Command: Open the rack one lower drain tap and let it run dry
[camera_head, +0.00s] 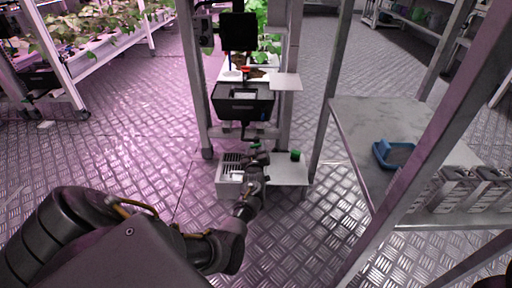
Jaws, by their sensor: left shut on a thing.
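A narrow grey rack (198,85) stands ahead, with a black trough (243,110) at its middle. A thin dark pipe (245,132) hangs below the trough. My left gripper (256,158) is under the trough, at a small green-topped fitting (255,146) that looks like the lower drain tap. Its fingers are shut on this small part; they hide most of it, and I cannot tell how far the tap is turned. No running water can be made out. My right gripper is not in view.
A white vented box (228,186) and a low shelf with a green-capped item (295,155) are beside my left gripper. At right, a grey table (362,128) holds a blue tray (381,154) and metal racks (455,190). A slanting post (425,160) crosses in front.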

